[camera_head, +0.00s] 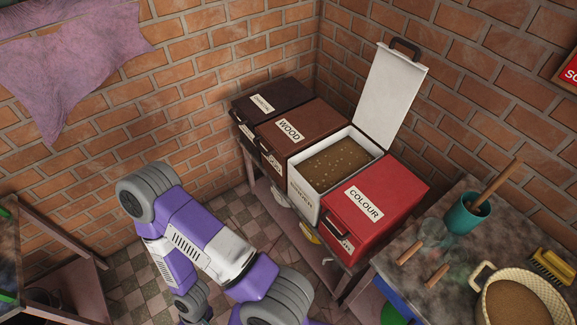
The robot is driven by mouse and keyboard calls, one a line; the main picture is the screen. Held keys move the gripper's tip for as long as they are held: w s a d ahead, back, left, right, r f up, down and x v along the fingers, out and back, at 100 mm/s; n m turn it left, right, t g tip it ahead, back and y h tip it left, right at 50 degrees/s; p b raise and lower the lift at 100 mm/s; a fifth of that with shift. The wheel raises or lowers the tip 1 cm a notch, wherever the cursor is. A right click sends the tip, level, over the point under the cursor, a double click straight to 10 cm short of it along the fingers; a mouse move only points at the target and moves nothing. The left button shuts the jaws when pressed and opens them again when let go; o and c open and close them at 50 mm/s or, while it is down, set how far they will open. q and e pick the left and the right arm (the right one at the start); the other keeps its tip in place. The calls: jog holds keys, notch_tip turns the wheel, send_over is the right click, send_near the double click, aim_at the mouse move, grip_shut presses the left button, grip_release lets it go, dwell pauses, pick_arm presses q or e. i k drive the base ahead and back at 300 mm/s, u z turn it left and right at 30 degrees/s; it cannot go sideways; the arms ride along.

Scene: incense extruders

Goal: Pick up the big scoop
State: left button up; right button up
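I cannot pick out the big scoop with certainty. A pale rounded item (280,198) and a yellow rounded item (309,233) show in front of the bins, below their front edges; they may be scoops, but they are small and partly hidden. Two short wooden handles, one (410,252) and another (437,275), lie on the right table, and what they belong to is unclear. My purple and white arm covers the lower middle of the view. Neither of my gripper's fingertips shows.
On the stand are a red COLOUR bin (385,190), an open white bin (343,163) of brown powder, a brown WOOD bin (309,122) and a dark bin (285,92). The right table holds a teal mortar (463,218), brush (551,267) and basket (485,277). Tiled floor (135,270) shows left.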

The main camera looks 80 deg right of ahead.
aim_at(432, 231)
jog(key=z, duration=3.1)
